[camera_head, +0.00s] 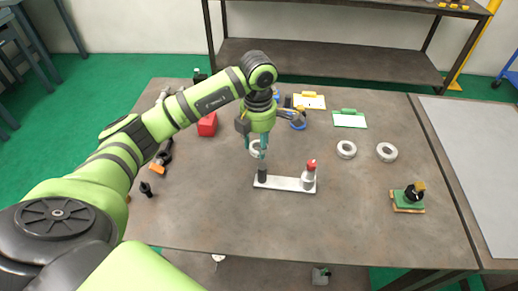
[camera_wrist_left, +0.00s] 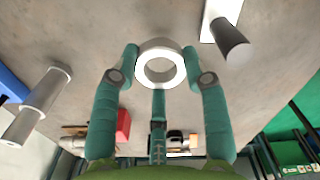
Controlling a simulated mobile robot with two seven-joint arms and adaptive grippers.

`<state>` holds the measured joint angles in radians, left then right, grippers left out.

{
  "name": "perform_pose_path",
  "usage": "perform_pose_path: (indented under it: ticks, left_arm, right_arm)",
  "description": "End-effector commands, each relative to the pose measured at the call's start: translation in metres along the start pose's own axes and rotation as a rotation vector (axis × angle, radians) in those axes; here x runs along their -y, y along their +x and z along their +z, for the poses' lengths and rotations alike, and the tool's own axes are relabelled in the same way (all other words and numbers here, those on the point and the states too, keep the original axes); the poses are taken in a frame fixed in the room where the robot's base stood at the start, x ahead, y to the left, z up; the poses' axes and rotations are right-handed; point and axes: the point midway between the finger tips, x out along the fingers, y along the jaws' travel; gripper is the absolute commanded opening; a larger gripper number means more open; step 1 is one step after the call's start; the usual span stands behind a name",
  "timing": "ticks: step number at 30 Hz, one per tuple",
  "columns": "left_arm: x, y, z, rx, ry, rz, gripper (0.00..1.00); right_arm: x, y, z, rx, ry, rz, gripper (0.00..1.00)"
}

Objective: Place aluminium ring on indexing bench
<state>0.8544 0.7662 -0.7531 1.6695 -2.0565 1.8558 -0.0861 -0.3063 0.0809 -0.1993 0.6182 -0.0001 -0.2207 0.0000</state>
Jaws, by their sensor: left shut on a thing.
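My left gripper (camera_head: 258,150) is shut on a pale aluminium ring (camera_head: 253,150), which is partly hidden behind the fingers in the head view. In the left wrist view the ring (camera_wrist_left: 160,44) sits between the teal fingers (camera_wrist_left: 160,80), its hole facing the camera. The bench plate (camera_head: 287,185) is a light bar with a dark peg (camera_head: 262,174) at its left end and a red-topped post (camera_head: 309,175) at its right end. The ring is behind the dark peg in the head view and apart from it. The peg also shows in the left wrist view (camera_wrist_left: 231,42).
A green block with a black knob (camera_head: 409,197) stands at the right front. A red box (camera_head: 207,125) and clipboards (camera_head: 349,119) are farther back. The table's front middle is clear.

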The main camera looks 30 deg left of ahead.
Motion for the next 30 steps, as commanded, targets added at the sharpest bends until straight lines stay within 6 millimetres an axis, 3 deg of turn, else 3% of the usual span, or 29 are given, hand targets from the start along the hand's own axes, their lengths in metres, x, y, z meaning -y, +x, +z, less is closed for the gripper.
perform_pose_path:
  ticks: [12,22,23,24,25,30]
  left_arm:
    - [0.001,0.042,0.000,0.000,0.001,0.000,0.12]
    - [0.000,0.048,0.000,0.001,0.001,0.002,0.12]
    - [0.000,0.047,0.000,0.001,0.001,0.002,0.49]
    - [0.000,0.046,0.000,0.001,0.001,0.002,0.65]
    - [0.000,0.046,0.000,0.001,0.001,0.002,0.69]
    - [0.000,0.046,0.000,0.001,0.001,0.001,0.69]
  right_arm:
    - [0.000,-0.012,-0.005,-0.005,0.000,0.000,0.46]
    - [0.000,-0.006,-0.006,-0.008,-0.001,-0.001,0.46]
    - [0.000,-0.007,-0.006,-0.008,-0.001,-0.001,0.46]
    - [0.000,-0.008,-0.007,-0.009,-0.001,0.000,0.46]
    - [0.000,-0.008,-0.007,-0.009,-0.001,-0.001,0.46]
    - [0.000,-0.008,-0.007,-0.009,-0.001,0.000,0.46]
